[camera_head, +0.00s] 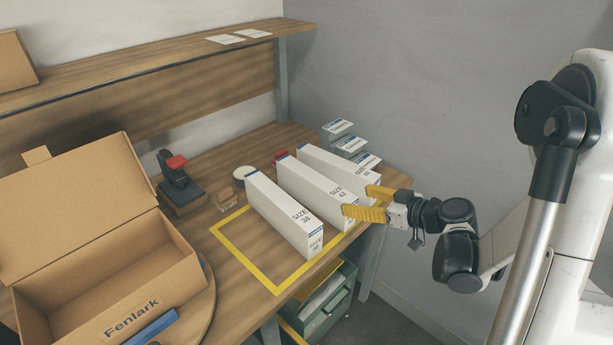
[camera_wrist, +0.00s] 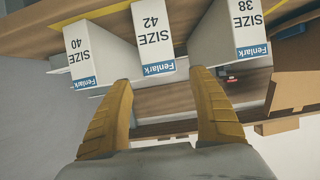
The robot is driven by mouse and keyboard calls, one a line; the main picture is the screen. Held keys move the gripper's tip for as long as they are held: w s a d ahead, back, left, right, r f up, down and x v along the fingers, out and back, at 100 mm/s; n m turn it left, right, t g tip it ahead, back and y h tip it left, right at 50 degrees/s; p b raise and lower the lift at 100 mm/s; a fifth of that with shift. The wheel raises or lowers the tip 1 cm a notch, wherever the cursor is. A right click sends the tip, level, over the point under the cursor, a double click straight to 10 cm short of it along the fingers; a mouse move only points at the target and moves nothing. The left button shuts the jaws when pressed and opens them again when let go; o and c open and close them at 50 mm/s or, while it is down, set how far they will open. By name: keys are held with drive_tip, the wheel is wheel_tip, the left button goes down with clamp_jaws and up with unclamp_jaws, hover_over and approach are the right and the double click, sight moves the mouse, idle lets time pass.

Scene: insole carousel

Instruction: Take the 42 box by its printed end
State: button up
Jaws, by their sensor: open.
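The 42 box (camera_head: 318,184) is a long white carton lying on the bench between two similar ones. Its end with "SIZE 42" and a blue Fenlark label faces my gripper; this printed end is central in the wrist view (camera_wrist: 153,40). My gripper (camera_head: 357,201) has yellow ribbed fingers, spread open and empty, just off the bench's right edge. In the wrist view its fingertips (camera_wrist: 160,77) stand either side of the 42 box's end, with a gap on both sides. In the head view the nearer finger hides part of that end.
The 38 box (camera_head: 282,212) lies left of the 42 box, and the 40 box (camera_head: 338,168) right of it, close to my farther finger. An open Fenlark carton (camera_head: 160,312) stands at left. A yellow outline (camera_head: 240,258) marks the bench. White cards (camera_head: 350,143) stand behind.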

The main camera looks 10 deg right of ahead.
sight(349, 199)
drive_tip(key=b+x, duration=0.1)
drive_tip(key=x, duration=0.2)
drive_tip(key=shift+w+a+f, duration=0.15)
drive_tip(key=shift+a+f, duration=0.1)
drive_tip(key=shift+a, duration=0.15)
drive_tip(key=b+x, duration=0.2)
drive_tip(key=x, duration=0.3)
drive_tip(key=shift+w+a, duration=0.15)
drive_tip(key=shift+w, duration=0.2)
drive_tip(key=shift+w+a, duration=0.15)
drive_tip(key=shift+w, duration=0.2)
drive_tip(key=shift+s, duration=0.1)
drive_tip(key=c, duration=1.4)
